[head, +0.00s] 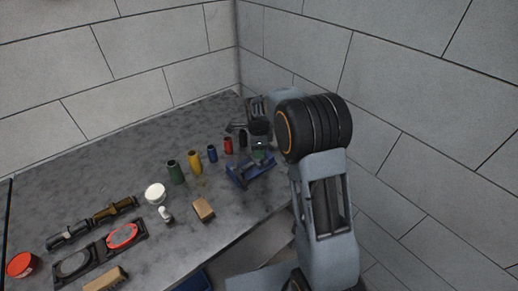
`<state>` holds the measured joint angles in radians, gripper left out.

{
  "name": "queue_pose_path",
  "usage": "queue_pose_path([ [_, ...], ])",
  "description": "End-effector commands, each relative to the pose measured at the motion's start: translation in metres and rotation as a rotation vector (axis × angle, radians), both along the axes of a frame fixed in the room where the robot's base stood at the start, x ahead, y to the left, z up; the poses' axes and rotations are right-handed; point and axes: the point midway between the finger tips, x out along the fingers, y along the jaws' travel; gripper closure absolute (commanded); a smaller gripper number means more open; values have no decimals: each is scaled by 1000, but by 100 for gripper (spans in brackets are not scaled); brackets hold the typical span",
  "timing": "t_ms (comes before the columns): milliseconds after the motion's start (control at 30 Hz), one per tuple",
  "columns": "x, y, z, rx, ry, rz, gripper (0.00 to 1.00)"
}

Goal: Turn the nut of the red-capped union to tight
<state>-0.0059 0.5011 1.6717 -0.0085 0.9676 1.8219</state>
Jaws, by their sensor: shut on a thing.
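My gripper (259,130) is at the far end of the bench, at the top right of the arm's reach, small and partly hidden by my own arm. It is over a blue fixture (250,169) that looks like a vise. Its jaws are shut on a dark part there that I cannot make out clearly. I cannot tell whether this part is the union's nut. A short red cylinder (228,146) stands upright just left of the gripper. No red cap on a union shows clearly.
Green (175,172), yellow (194,162) and blue (212,153) cylinders stand in a row left of the fixture. A white round tin (155,193), a brown block (204,210), a red tin (22,265) and dark fittings (70,235) lie nearer. Grey block walls close the corner.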

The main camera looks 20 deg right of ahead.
Motion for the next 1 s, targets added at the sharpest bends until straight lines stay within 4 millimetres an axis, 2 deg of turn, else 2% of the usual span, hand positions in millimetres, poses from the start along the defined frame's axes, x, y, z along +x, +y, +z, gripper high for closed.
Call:
queue_pose_path([
  [100, 1, 0, 2, 0, -5, 1, 79],
  [133, 1, 0, 2, 0, -5, 1, 55],
  [400, 1, 0, 1, 0, -2, 1, 30],
  [733, 1, 0, 7, 0, -3, 2, 30],
  [867, 1, 0, 25, 0, -5, 2, 30],
  [1000, 1, 1, 54, 0, -7, 2, 30],
])
